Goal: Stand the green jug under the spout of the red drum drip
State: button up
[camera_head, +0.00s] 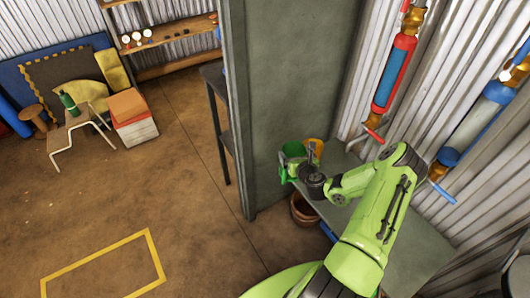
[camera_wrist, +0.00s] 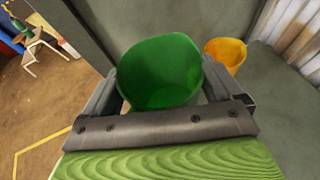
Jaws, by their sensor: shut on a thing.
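The green jug (camera_wrist: 165,75) is between the two fingers of my gripper (camera_wrist: 165,100) in the wrist view, and the gripper is shut on it. Its open mouth faces the wrist camera. In the head view the green jug (camera_head: 291,152) shows at the end of my arm, beside the grey wall panel and near the bench's far-left end. My gripper (camera_head: 298,168) partly hides it there. The red drum drip (camera_head: 393,75) hangs on the corrugated wall, with a red spout (camera_head: 373,134) at its lower end. The jug is left of and apart from that spout. I cannot tell whether the jug touches the bench.
A yellow-orange jug (camera_head: 314,147) stands just right of the green jug; it also shows in the wrist view (camera_wrist: 226,52). A blue drum drip (camera_head: 480,120) hangs further right. The grey bench (camera_head: 418,250) has bare room. A brown pot (camera_head: 303,210) is below its left edge.

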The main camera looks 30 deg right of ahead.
jog(key=s+d+f+m+g+h+p, duration=0.1)
jog(key=s+d+f+h, duration=0.15)
jog(key=d, duration=0.35)
jog(key=s+d+f+m+h, duration=0.1)
jog(key=s+d+f+m, duration=0.15)
jog(key=d+f, duration=0.2)
notch_tip(320, 180, down, 6)
jog(key=s+d+b, duration=0.1)
jog(key=b, duration=0.5)
jog(key=d+b, duration=0.3)
jog(key=d, duration=0.6)
jog(key=shift+w+d+r+n+b, duration=0.15)
jog(key=shift+w+d+n+b, duration=0.05)
jog(key=shift+w+n+b, duration=0.2)
jog(key=shift+s+a+f, duration=0.1)
jog(key=shift+f, duration=0.3)
jog(key=o, duration=1.2)
jog(key=shift+f, duration=0.1)
jog(key=r+p+v, duration=0.1)
jog(key=p+v, duration=0.3)
jog(key=v, duration=1.1)
